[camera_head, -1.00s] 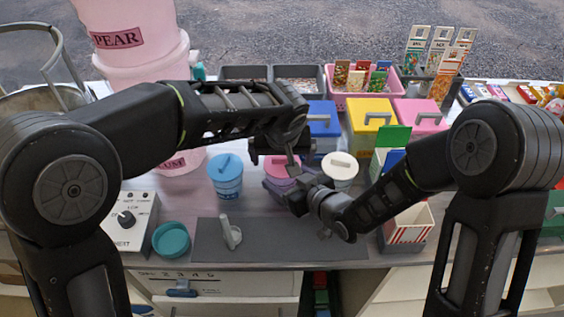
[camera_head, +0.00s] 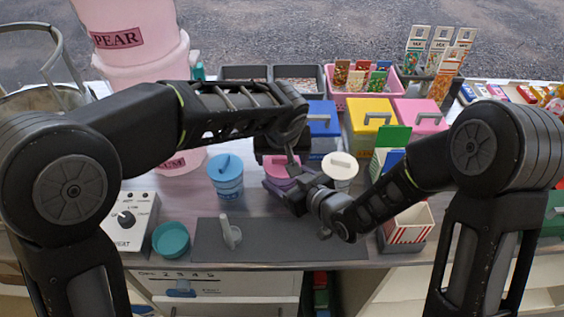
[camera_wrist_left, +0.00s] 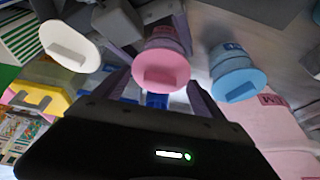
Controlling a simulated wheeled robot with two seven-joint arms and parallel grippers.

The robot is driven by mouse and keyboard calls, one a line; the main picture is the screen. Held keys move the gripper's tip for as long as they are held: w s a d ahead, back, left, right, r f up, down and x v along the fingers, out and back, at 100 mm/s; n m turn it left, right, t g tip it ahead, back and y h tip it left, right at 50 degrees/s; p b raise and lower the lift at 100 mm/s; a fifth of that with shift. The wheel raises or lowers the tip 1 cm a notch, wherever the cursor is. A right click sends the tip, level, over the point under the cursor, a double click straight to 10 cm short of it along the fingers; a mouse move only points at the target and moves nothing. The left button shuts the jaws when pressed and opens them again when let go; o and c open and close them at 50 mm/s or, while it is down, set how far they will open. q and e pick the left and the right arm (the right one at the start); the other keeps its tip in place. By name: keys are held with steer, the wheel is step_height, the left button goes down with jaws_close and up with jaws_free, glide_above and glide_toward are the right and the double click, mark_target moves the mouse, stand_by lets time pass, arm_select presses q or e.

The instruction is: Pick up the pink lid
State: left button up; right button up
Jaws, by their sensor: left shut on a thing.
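The pink lid (camera_head: 279,166) with its raised handle is on a pink tub (camera_head: 277,188) in the middle of the counter. In the left wrist view the lid (camera_wrist_left: 160,70) shows between my two left fingers. My left gripper (camera_head: 278,157) comes from behind and is shut on the lid; its grip is partly hidden in the head view. The lid shows no clear gap from the tub. My right gripper (camera_head: 297,190) is just in front of and right of the pink tub. Whether its jaws are open or shut is unclear.
A blue-lidded tub (camera_head: 226,182) stands left of the pink one, and a white-lidded tub (camera_head: 341,178) stands right. A grey mat (camera_head: 275,250) with a light scoop-like piece (camera_head: 231,233) lies in front. Blue, yellow (camera_head: 372,113) and pink boxes stand behind.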

arm_select(q)
steer(key=shift+c, duration=0.7)
arm_select(e)
steer(key=shift+w+r, duration=0.1)
steer(key=shift+r, duration=0.05)
arm_select(q)
steer(key=shift+r, duration=0.1)
step_height(320, 180, up, 10)
stand_by(0.4)
step_height(320, 180, up, 5)
glide_above(282, 159)
stand_by(0.6)
steer(key=shift+f, duration=0.35)
arm_select(e)
steer(key=shift+f, duration=0.2)
arm_select(q)
steer(key=shift+f+b, duration=0.45)
steer(key=shift+b, duration=0.25)
arm_select(e)
steer(key=shift+f, duration=0.35)
arm_select(q)
steer(key=shift+f, duration=0.1)
